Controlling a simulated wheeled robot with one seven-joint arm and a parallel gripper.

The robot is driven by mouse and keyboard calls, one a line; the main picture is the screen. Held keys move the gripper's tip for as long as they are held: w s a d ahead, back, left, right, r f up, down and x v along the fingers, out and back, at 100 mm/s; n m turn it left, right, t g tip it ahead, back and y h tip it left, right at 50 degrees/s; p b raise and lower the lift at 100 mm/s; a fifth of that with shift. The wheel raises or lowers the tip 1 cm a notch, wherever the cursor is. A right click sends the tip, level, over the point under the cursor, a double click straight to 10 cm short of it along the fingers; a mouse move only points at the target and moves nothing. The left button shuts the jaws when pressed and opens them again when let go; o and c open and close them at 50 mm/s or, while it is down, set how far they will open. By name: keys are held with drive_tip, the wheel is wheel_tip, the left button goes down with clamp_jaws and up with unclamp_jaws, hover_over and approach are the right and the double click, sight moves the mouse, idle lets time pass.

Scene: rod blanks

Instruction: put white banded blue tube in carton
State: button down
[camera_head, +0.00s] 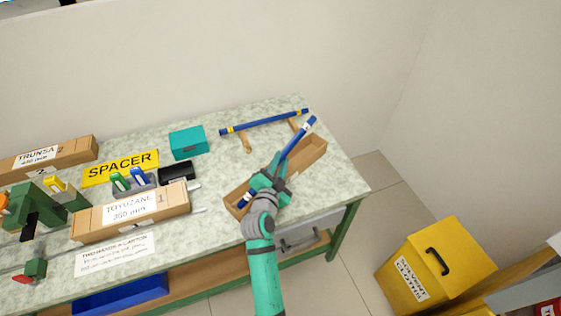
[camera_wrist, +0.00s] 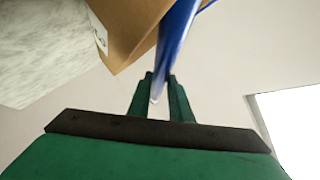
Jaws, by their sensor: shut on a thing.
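My gripper (camera_head: 272,178) is shut on a blue tube (camera_head: 298,138) with white bands near its ends. The tube also shows in the wrist view (camera_wrist: 178,38), running up and away from between the fingers (camera_wrist: 160,82). An open brown carton (camera_head: 314,153) lies at the right end of the bench, below the tube. It also shows in the wrist view (camera_wrist: 128,32). The tube is angled across the carton, its far end reaching past the carton's back edge. My arm and gripper hide the carton's middle. I cannot tell whether the tube's near end touches the carton.
Another blue tube (camera_head: 262,122) with yellow bands rests on wooden supports behind. A teal box (camera_head: 188,142), a yellow SPACER sign (camera_head: 120,167), a black tray (camera_head: 177,171) and a closed long carton (camera_head: 160,212) stand left. A yellow bin (camera_head: 435,262) is on the floor right.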

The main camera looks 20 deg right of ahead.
drive_tip(key=c, duration=1.6)
unclamp_jaws()
drive_tip(key=v, duration=1.2)
drive_tip(key=s+a+f+n+y, duration=0.3)
drive_tip(key=s+a+f+n, duration=0.2)
drive_tip(key=s, duration=0.3)
drive_tip(key=s+a+f+n+y, duration=0.4)
drive_tip(key=s+a+f, duration=0.1)
drive_tip(key=s, duration=0.3)
drive_tip(key=shift+s+a+r+n+t+y, duration=0.3)
drive_tip(key=shift+s+a+r+n, duration=0.55)
drive_tip(key=shift+s, duration=2.4)
drive_tip(key=shift+s+a+r+n+t+y, duration=0.3)
drive_tip(key=shift+s+r+n, duration=0.8)
drive_tip(key=shift+s, duration=2.1)
drive_tip(key=shift+s+a+r+n+t+y, duration=0.1)
drive_tip(key=shift+s+a+r+n+y, duration=0.6)
drive_tip(key=shift+s, duration=2.55)
drive_tip(key=shift+a+r+n+h, duration=0.15)
drive_tip(key=shift+r+n+h, duration=0.05)
drive_tip(key=shift+n+h, duration=0.15)
